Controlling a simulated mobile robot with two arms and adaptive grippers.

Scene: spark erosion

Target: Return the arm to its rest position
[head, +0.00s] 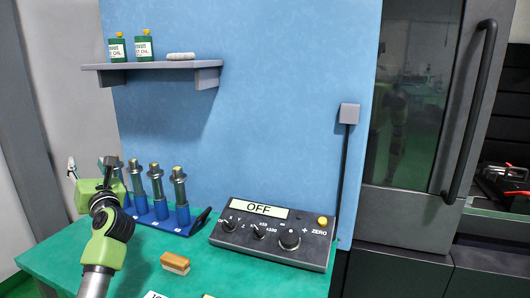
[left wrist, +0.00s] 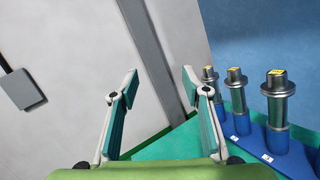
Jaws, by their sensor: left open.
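My left arm comes up from the lower left of the head view, its green wrist above the left part of the green table (head: 145,262). My left gripper (head: 88,166) is at the left end of a row of metal tool holders, partly hidden behind its own wrist. In the left wrist view the left gripper (left wrist: 158,85) has its two fingers spread apart with nothing between them. It faces a pale wall, and the tool holders (left wrist: 278,110) stand to the right of its fingers. My right gripper is in neither view.
The tool holders stand in a blue rack (head: 160,222). A control box (head: 275,235) reading OFF is right of it. A wood-coloured block (head: 175,263) lies in front. A shelf (head: 150,66) with two green bottles hangs above. A machine door (head: 415,100) is at right.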

